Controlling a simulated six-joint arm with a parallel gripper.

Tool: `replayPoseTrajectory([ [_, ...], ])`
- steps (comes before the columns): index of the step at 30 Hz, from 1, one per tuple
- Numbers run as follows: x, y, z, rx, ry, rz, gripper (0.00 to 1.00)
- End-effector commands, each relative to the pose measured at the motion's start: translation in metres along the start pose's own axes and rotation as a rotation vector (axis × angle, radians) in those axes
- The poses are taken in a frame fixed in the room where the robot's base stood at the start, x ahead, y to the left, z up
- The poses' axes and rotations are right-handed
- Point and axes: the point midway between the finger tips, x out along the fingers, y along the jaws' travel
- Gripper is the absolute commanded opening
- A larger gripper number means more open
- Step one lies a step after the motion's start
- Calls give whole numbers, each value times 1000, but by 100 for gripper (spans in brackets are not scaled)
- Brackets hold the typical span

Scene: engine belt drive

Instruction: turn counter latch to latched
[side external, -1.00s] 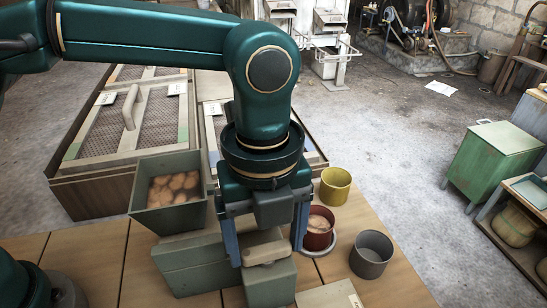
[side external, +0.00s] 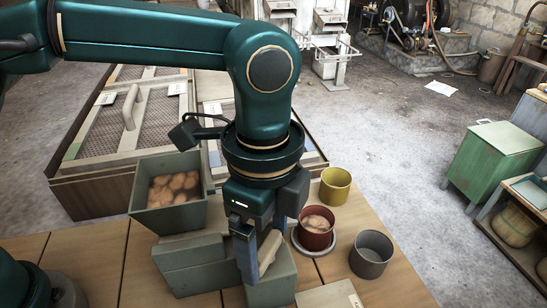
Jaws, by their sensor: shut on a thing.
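The counter latch (side external: 271,248) is a pale beige bar on top of a grey-green box-shaped counter (side external: 190,267) on the wooden table. My gripper (side external: 257,262) points down over it from above and is shut on the latch. The near finger covers part of the bar, and the far finger is mostly hidden. The visible part of the bar lies at a slant, running up and to the right. Any latched or unlatched marking cannot be made out.
A grey-green bin of brown lumps (side external: 140,212) stands left of my gripper. A red pot (side external: 317,238) on a saucer is close on the right, with a yellow pot (side external: 335,190) behind and a grey pot (side external: 371,262) farther right.

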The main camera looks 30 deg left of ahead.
Motion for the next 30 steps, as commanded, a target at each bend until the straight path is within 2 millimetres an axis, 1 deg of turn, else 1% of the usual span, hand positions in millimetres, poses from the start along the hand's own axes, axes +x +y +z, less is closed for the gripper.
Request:
replayPoseTrajectory([
  [9,-1,0,0,-299,0,1,27],
  [12,-1,0,1,-371,-3,1,26],
  [30,-1,-1,3,-390,-8,-2,26],
])
